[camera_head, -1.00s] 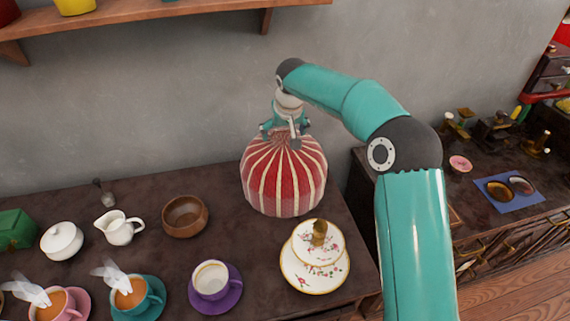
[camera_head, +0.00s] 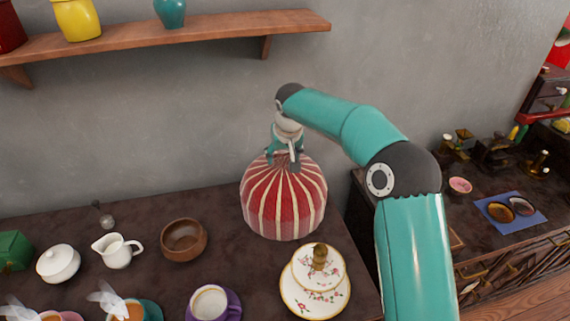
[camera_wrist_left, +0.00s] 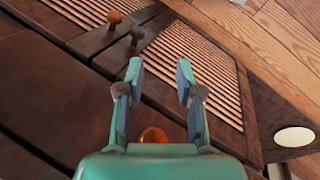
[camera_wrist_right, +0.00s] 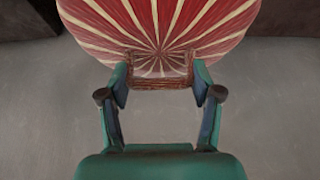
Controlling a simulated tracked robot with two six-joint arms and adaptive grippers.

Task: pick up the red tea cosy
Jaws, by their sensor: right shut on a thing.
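The red tea cosy (camera_head: 284,207) is a dome with cream stripes, at the back right of the dark counter. Its base appears to rest on the counter. My right gripper (camera_head: 284,162) is above it, shut on its top. In the right wrist view the striped cosy (camera_wrist_right: 160,25) fills the top, and its brown top piece (camera_wrist_right: 160,83) lies between the fingers of the right gripper (camera_wrist_right: 161,76). My left gripper (camera_wrist_left: 159,70) shows only in the left wrist view, open and empty above dark wooden furniture with slatted panels.
A floral tiered stand (camera_head: 316,303) is close in front of the cosy. A brown bowl (camera_head: 184,240), white jug (camera_head: 117,251), lidded white pot (camera_head: 58,263) and purple-saucered cup (camera_head: 210,302) stand to the left. A wooden shelf (camera_head: 200,36) hangs above. A second table is at right.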

